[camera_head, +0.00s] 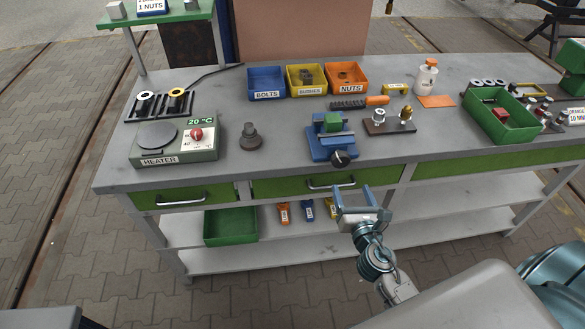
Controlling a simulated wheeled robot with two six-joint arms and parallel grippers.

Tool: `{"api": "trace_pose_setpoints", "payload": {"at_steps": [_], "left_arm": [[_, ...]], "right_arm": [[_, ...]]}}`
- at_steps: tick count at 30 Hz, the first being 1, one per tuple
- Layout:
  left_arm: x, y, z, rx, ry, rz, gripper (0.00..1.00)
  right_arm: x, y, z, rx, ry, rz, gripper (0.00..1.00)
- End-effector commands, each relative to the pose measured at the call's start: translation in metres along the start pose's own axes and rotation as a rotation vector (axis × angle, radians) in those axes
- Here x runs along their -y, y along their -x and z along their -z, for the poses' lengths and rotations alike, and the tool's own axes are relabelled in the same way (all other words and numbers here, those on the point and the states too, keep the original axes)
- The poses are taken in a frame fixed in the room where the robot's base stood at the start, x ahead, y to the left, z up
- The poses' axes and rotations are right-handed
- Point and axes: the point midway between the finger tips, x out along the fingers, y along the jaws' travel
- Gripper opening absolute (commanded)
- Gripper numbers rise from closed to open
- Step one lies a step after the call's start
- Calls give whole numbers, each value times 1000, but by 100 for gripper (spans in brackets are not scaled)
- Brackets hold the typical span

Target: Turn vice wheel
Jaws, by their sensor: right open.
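A blue vice (323,141) stands on the workbench near its front edge, with a green block (333,121) at its jaws. The vice wheel (340,158), a dark round knob, faces the front edge. My right gripper (354,189) is open and empty. It is in front of the bench, below and a little to the right of the wheel, apart from it. Its two fingers point up toward the bench. My left gripper does not show.
A heater (178,148) stands at the left of the workbench (215,100). Blue, yellow and orange bins (267,83) line the back. A green box (475,112) stands at the right. Drawers with handles (330,183) run under the top.

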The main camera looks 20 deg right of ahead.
Motion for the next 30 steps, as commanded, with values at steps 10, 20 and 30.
{"api": "trace_pose_setpoints", "payload": {"at_steps": [10,20,30], "left_arm": [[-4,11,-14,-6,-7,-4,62],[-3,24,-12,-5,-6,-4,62],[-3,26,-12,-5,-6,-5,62]], "right_arm": [[-5,-30,-16,30,45,-7,70],[-5,-88,-16,28,42,-6,70],[-4,-108,-14,27,42,-7,70]]}}
